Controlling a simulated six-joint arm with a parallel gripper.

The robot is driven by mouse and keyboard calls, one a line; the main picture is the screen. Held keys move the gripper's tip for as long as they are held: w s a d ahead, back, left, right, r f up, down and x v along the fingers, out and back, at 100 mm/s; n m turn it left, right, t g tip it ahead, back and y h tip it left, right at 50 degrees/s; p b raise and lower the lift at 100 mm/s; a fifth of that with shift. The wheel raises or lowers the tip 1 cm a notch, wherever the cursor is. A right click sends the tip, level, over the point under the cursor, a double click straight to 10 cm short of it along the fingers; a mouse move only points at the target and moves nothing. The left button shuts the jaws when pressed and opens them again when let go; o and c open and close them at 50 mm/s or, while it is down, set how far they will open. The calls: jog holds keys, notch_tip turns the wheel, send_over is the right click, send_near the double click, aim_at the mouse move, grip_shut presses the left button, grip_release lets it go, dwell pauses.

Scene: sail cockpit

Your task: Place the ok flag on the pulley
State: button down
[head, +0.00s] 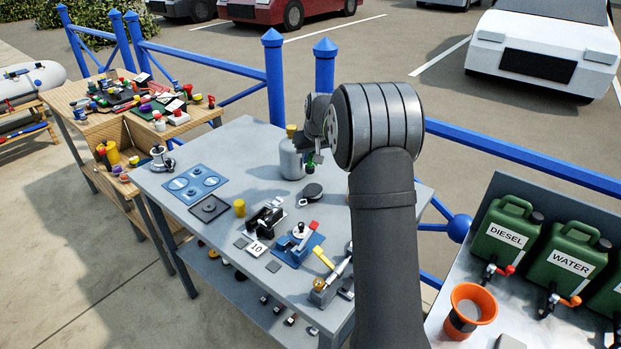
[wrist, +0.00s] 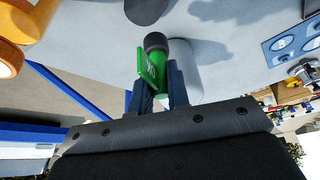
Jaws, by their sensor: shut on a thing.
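My gripper (wrist: 158,80) is shut on the ok flag (wrist: 150,68), a small green piece with white marking and a dark round end. Its blue fingers pinch the green part from both sides. In the head view the flag (head: 318,158) is a small green patch under my wrist, above the grey table beside the grey bottle (head: 291,161); most of my gripper is hidden by my arm. I cannot tell for certain which part is the pulley.
A blue railing (head: 520,160) runs behind. Green canisters (head: 508,232) stand at right.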

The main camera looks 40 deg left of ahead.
aim_at(311, 167)
jog(key=shift+f, duration=3.05)
jog(key=shift+f, duration=0.1)
jog(key=c, duration=1.4)
grip_release()
jog(key=shift+f, duration=0.1)
jog(key=shift+d+r, duration=0.1)
jog(key=shift+r, duration=0.45)
jog(key=v, duration=1.1)
jog(key=shift+s+r, duration=0.1)
